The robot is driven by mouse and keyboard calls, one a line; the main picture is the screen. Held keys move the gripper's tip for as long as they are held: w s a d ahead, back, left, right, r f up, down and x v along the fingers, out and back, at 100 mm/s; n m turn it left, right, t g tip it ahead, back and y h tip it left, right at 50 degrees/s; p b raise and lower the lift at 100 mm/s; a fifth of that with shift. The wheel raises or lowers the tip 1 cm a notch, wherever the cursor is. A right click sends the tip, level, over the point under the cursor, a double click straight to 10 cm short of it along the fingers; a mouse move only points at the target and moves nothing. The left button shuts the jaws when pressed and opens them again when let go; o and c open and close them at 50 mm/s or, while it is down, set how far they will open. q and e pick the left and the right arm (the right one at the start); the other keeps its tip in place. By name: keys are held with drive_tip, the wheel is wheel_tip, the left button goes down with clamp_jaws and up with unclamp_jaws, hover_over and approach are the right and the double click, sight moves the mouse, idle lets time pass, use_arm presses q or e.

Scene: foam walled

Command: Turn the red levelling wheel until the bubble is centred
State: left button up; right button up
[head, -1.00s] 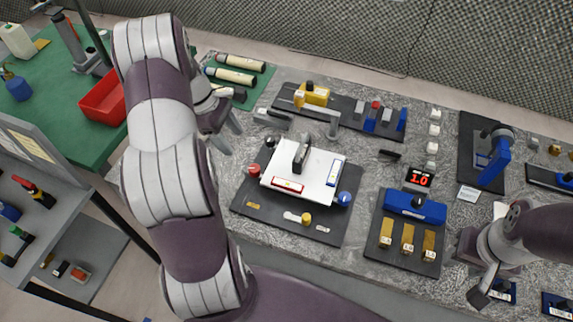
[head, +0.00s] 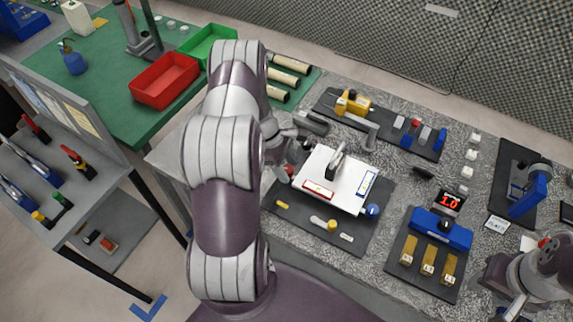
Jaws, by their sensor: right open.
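The red levelling wheel (head: 290,170) is at the left corner of a white plate (head: 338,165) on a dark base. A red-framed vial (head: 318,191) lies along the plate's front edge and a blue-framed vial (head: 368,183) along its right edge; the bubbles are too small to make out. My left gripper (head: 289,151) is right beside the red wheel, partly behind my own arm. Whether its fingers touch the wheel or are closed is unclear. My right gripper (head: 513,302) is open at the lower right, far from the plate.
A blue wheel (head: 372,211) and a black wheel (head: 305,144) stand at other plate corners. A dark handle (head: 338,157) rises from the plate. A blue block with brass weights (head: 428,263) is to the right. A red bin (head: 164,80) sits on the green table.

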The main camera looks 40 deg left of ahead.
use_arm(q)
drive_tip(key=c, duration=0.9)
drive_tip(key=shift+w+m+g, duration=0.1)
drive_tip(key=shift+m+g, duration=0.2)
drive_tip(key=shift+m, duration=0.4)
drive_tip(key=o, duration=1.1)
drive_tip(key=shift+c, duration=0.2)
drive_tip(key=b+v, duration=0.1)
drive_tip(key=v, duration=1.1)
drive_tip(key=shift+a+r, duration=0.3)
